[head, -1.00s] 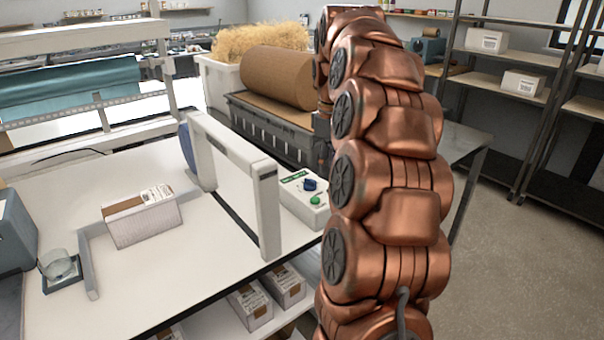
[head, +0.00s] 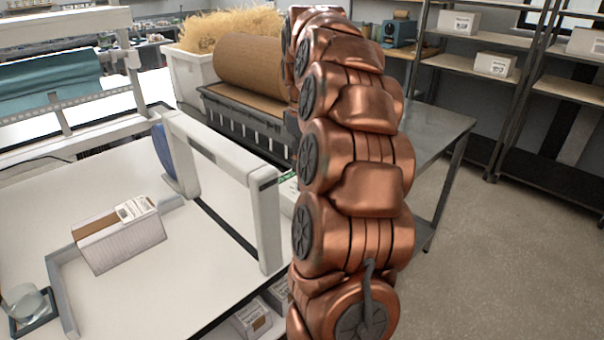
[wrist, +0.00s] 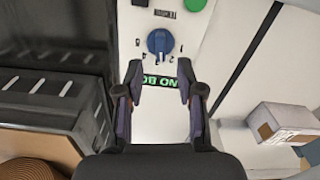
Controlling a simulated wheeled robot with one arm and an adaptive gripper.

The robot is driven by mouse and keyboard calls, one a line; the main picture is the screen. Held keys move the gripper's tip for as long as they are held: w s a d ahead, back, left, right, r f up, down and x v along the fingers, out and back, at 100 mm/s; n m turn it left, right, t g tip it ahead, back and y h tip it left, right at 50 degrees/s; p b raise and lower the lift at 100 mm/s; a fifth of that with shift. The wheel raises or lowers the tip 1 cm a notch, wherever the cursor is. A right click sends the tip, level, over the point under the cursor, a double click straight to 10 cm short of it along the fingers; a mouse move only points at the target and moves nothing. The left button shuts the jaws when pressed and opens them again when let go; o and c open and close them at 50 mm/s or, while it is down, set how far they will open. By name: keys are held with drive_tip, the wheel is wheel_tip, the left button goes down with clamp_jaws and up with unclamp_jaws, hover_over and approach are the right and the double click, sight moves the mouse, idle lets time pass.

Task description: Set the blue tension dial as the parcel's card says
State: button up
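The blue tension dial (wrist: 160,41) sits on a white control box (wrist: 174,119) in the wrist view, beyond my fingertips. My gripper (wrist: 160,78) is open and empty, with its two fingers spread over the box on the near side of the dial. I see no contact with the dial. In the head view my arm hides the gripper, the dial and most of the control box (head: 287,195). The parcel (head: 120,243) lies on the white table with a printed card (head: 137,210) on top. The card's writing is too small to read.
A green button (wrist: 195,4) is beside the dial, and a green lettered strip (wrist: 160,82) lies between my fingers. A white frame (head: 268,225) stands between parcel and box. A dark crate (head: 245,130) and cardboard roll (head: 250,65) are close by. Open floor is at right.

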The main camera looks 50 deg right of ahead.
drive_tip(key=shift+f+p, duration=0.4)
drive_tip(key=shift+f, duration=1.9)
drive_tip(key=shift+c, duration=0.3)
clamp_jaws()
